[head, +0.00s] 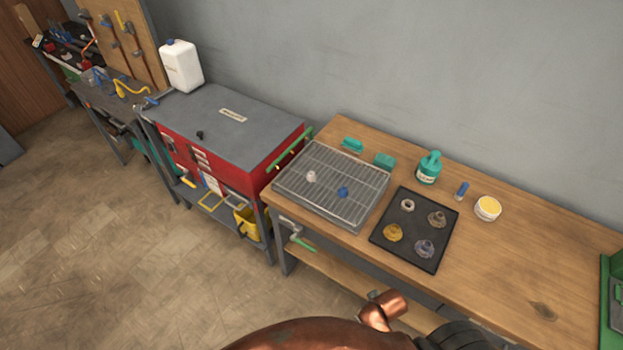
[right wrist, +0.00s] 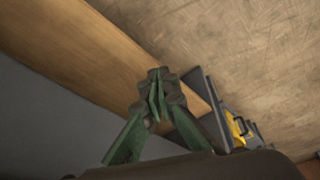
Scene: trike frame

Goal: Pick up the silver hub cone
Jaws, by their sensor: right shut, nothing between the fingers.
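A black tray (head: 398,262) on the wooden workbench holds several small cones. One is pale silvery white (head: 407,205), one is grey-brown (head: 437,218), one is gold (head: 393,232) and one is bluish grey (head: 425,248). At this size I cannot tell for sure which is the silver hub cone. My right gripper (right wrist: 160,97) shows in the right wrist view, its green-sided fingers shut and empty. No cone shows in that view. Neither gripper is in the head view.
A wire rack (head: 318,205) with a white and a blue piece stands left of the tray. A green bottle (head: 429,168), blue small tube (head: 462,190) and yellow-topped tub (head: 487,208) stand behind. A copper-coloured frame (head: 310,336) fills the bottom foreground. The bench's right part is mostly clear.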

